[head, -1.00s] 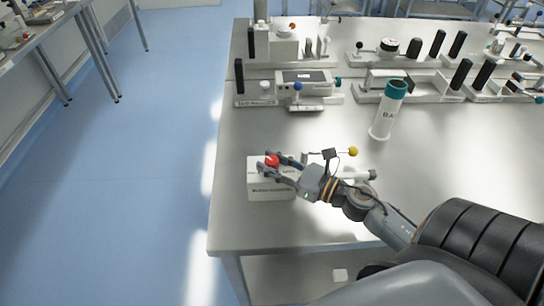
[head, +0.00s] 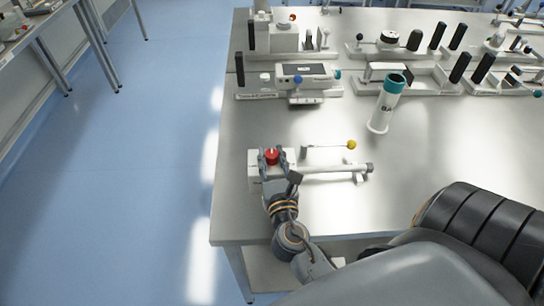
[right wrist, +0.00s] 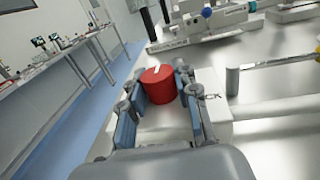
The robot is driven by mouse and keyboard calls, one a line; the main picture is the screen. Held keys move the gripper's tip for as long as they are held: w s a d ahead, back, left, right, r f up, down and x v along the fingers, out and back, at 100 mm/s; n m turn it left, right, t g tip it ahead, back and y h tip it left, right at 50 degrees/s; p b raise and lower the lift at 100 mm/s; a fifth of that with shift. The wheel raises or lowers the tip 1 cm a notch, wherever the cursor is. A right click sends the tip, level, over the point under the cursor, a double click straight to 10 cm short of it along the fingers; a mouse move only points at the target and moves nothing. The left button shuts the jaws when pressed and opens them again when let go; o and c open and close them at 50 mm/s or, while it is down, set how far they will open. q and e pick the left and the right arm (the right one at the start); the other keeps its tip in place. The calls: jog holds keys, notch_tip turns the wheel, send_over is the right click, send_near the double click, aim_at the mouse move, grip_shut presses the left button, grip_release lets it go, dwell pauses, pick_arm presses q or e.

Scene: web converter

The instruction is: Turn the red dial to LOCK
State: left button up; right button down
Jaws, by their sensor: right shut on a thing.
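The red dial (head: 271,156) sits on top of a white box (head: 254,173) near the table's left front corner. My right gripper (head: 273,160) reaches it from the front and is shut on it, one finger on each side. In the right wrist view the dial (right wrist: 158,84) stands between the blue-padded fingers (right wrist: 160,92), with a pale mark on its top. Letters ending in "CK" show on the box (right wrist: 205,120) beside the right finger; the rest is hidden. My left gripper is not in view.
A white bar (head: 335,167) and a rod with a yellow ball (head: 351,145) lie right of the box. A white cylinder with a teal rim (head: 383,110) stands farther back. Several white fixtures line the table's back. The table's middle (head: 320,120) is clear.

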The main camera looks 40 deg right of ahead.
jog(key=shift+m+g+h, duration=0.5)
jog(key=shift+m+h, duration=0.1)
jog(key=shift+h, duration=0.5)
jog(key=c, duration=1)
grip_release()
jog(key=v, duration=1.2)
jog(key=shift+r, duration=0.15)
